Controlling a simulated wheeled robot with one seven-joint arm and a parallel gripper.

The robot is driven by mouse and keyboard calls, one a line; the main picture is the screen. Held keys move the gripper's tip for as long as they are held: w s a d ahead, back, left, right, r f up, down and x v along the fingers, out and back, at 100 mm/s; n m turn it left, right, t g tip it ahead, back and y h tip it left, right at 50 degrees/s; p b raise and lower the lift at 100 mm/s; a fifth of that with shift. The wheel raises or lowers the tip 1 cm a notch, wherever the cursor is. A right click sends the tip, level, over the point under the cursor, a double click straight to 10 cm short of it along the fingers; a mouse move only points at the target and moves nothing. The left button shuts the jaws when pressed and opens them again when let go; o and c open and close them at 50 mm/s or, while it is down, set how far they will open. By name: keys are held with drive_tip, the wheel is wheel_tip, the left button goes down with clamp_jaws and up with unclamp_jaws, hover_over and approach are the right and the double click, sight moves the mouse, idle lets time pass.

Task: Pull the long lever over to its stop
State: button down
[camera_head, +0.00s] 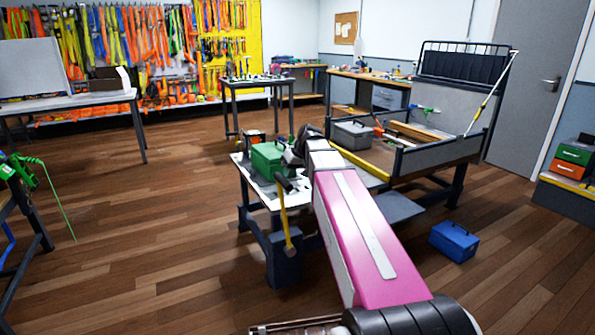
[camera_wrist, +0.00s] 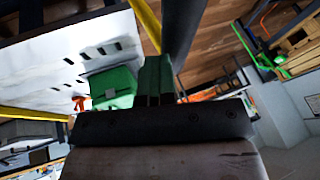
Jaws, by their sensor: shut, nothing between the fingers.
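The long lever (camera_head: 283,215) is a yellow bar on the front side of the work table. It stands nearly upright from a dark block, with a round pivot near its foot. A dark handle-like piece (camera_head: 283,183) shows at its top. My gripper (camera_wrist: 158,62) is shut and empty, with its dark green fingers together. In the wrist view a yellow bar (camera_wrist: 147,22), probably the lever, runs just beyond the fingertips, beside a dark bar. I cannot tell whether the fingers touch either. In the head view my arm and wrist hide most of the gripper, close to the lever's top.
A green box (camera_head: 268,160) stands on the white table top close to my gripper; it also shows in the wrist view (camera_wrist: 112,88). A grey box (camera_head: 352,135) sits further right. A blue box (camera_head: 454,241) lies on the floor. The floor left of the table is clear.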

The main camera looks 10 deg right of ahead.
drive_tip(key=s+a+f+t+h, duration=0.1)
drive_tip(key=s+a+f+h, duration=0.2)
drive_tip(key=a, duration=0.5)
drive_tip(key=s+a+f+n+h, duration=0.15)
drive_tip(key=a+f, duration=0.25)
drive_tip(key=a, duration=0.5)
drive_tip(key=s+a+f+t+h, duration=0.1)
drive_tip(key=s+a+f+h, duration=0.25)
drive_tip(key=a, duration=0.45)
drive_tip(key=s+a+f+t+h, duration=0.1)
drive_tip(key=a+f, duration=0.3)
drive_tip(key=f, duration=0.4)
drive_tip(key=s+a+f+n+t+h, duration=0.1)
drive_tip(key=s+a+f+h, duration=0.1)
drive_tip(key=a+f, duration=0.3)
drive_tip(key=s+a+f+t+h, duration=0.1)
drive_tip(key=a+f, duration=0.3)
drive_tip(key=f, duration=0.7)
drive_tip(key=shift+s+a+h, duration=0.15)
drive_tip(key=shift+s+h, duration=0.05)
drive_tip(key=shift+h, duration=0.6)
drive_tip(key=shift+w+f, duration=0.1)
drive_tip(key=s+a+r, duration=0.3)
drive_tip(key=r, duration=0.3)
drive_tip(key=s+a+r, duration=0.2)
drive_tip(key=s+r, duration=0.1)
drive_tip(key=r, duration=0.2)
drive_tip(key=shift+a+r+t, duration=0.3)
drive_tip(key=shift+a+r, duration=0.05)
drive_tip(key=shift+a, duration=0.05)
